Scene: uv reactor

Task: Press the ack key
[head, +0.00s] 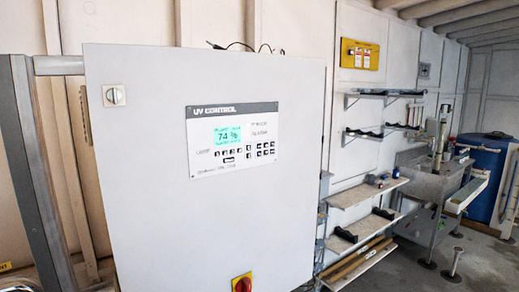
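The UV control panel (233,140) is a white plate with a grey header on the front of a large pale cabinet (140,200). Its lit screen (228,136) reads 74 %. Several small dark keys (230,153) sit in rows below and to the right of the screen. The key labels are too small to read, so I cannot tell which one is the ack key. Neither of my grippers is in the head view, and nothing covers the panel.
A rotary switch (114,96) is at the cabinet's upper left, and a red and yellow switch (242,283) is at its bottom. Shelves (368,194), a sink (432,180) and a blue barrel (484,170) stand to the right. The space before the panel looks clear.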

